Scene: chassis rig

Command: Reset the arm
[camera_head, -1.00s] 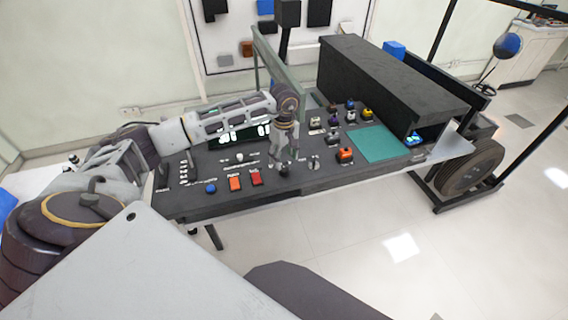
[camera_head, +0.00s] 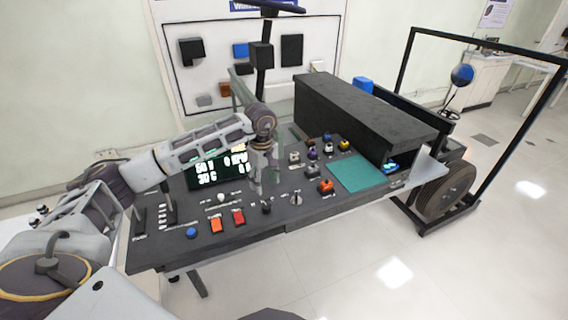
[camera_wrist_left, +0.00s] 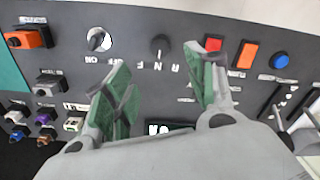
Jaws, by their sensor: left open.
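My left arm (camera_head: 205,145) reaches in from the left over the dark control panel (camera_head: 265,232). My left gripper (camera_head: 257,190) points down above the panel, just behind a black rotary knob (camera_head: 266,208). In the left wrist view its green-padded fingers (camera_wrist_left: 160,68) are apart with nothing between them. The black knob (camera_wrist_left: 160,46) stands beyond the fingertips, with a silver ON/OFF key switch (camera_wrist_left: 98,40) to its left. My right gripper is not in view.
The panel has red (camera_head: 239,217) and orange (camera_head: 216,224) switches, a blue button (camera_head: 192,232), a lit display (camera_head: 222,170) and several small coloured buttons. A teal pad (camera_head: 358,173) and long dark box (camera_head: 362,112) lie right. Open floor is in front.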

